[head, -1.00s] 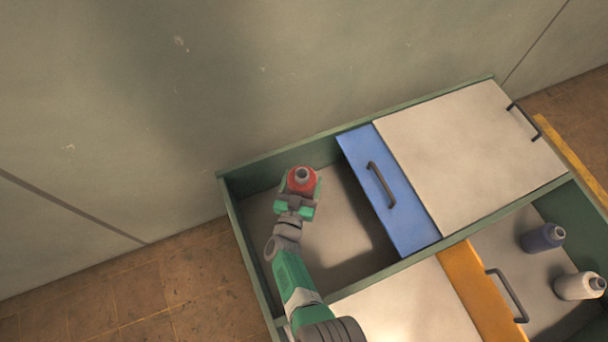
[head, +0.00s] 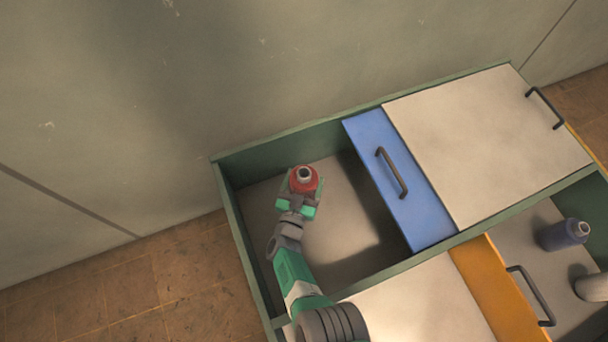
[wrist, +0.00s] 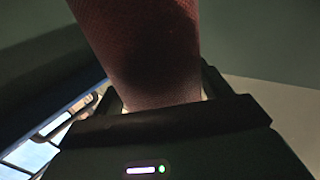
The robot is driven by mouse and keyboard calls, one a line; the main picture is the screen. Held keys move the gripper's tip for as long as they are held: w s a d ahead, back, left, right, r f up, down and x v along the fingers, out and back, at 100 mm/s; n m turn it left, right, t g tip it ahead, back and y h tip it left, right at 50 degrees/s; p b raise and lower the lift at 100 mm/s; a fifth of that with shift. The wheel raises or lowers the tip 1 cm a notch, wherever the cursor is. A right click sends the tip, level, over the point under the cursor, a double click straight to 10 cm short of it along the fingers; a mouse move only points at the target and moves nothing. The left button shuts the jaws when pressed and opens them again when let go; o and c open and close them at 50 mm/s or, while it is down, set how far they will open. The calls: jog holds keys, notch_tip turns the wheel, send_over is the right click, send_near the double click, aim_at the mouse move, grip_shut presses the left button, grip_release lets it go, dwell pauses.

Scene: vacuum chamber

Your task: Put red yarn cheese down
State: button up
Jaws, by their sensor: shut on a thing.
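The red yarn cheese (head: 304,180) is a red spool with a grey core, seen from above in the head view. My gripper (head: 298,200) is shut on it and holds it over the open left compartment (head: 345,225) of the green cabinet, near its back wall. In the wrist view the yarn (wrist: 145,50) stands large and dark between the jaws (wrist: 160,110). The underside of the yarn is hidden, so I cannot tell if it touches the compartment floor.
A blue sliding panel (head: 385,160) with a dark handle borders the compartment on the right, beside a pale panel (head: 480,140). An orange panel (head: 485,285) lies in front. The compartment floor right of my gripper is bare.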

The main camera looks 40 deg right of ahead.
jog(key=shift+f+b, duration=0.45)
jog(key=shift+f, duration=0.1)
jog(key=o, duration=1.2)
jog(key=shift+c, duration=0.2)
